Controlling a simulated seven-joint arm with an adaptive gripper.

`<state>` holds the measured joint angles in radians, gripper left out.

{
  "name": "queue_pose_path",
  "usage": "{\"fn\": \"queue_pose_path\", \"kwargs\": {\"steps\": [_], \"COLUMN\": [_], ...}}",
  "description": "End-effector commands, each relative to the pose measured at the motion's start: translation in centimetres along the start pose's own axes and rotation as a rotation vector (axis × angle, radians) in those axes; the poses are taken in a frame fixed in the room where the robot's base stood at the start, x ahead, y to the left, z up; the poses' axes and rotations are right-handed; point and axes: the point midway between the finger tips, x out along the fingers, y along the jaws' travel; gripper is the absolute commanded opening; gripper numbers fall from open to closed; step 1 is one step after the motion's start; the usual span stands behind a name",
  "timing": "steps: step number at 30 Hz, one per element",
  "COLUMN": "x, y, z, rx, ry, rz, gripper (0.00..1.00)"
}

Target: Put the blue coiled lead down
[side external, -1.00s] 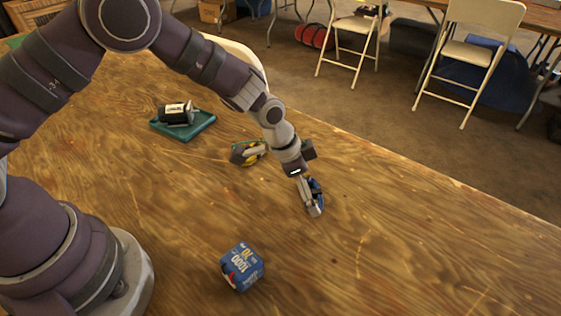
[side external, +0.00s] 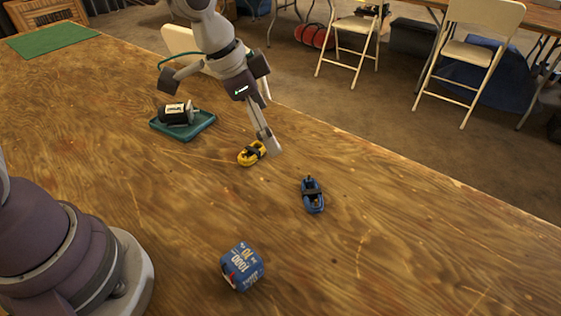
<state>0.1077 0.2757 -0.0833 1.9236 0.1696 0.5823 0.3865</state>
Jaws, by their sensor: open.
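The blue coiled lead (side external: 312,195) lies on the wooden table, right of the middle, with nothing touching it. My gripper (side external: 269,145) is open and up and to the left of the blue lead, apart from it. Its fingertips are close to a yellow coiled lead (side external: 249,155) on the table. I cannot tell whether they touch the yellow lead. Nothing shows between the fingers.
A teal tray (side external: 199,131) holds a dark cylinder with a white label (side external: 176,114). A blue box (side external: 242,267) stands at the front. A green mat (side external: 50,39) lies at the far left. The table's right side is clear.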

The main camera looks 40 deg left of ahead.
Motion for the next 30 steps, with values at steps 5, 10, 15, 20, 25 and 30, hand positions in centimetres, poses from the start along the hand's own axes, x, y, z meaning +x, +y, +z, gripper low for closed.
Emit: {"fn": "queue_pose_path", "kwargs": {"steps": [5,10,15,20,25,30], "x": [-7.6,-11.3,-12.1,-12.1,-12.1,-12.1], "y": [-0.8,0.0,0.7,0.7,0.7,0.7], "z": [4.5,9.6,11.8,12.0,11.9,11.9], "rx": [-0.26,-0.513,-0.626,-0.635,-0.632,-0.631], "ry": [0.025,0.066,0.089,0.089,0.09,0.09], "rz": [-0.153,-0.245,-0.271,-0.272,-0.272,-0.272], "gripper": [1.0,1.0,1.0,1.0,1.0,1.0]}}
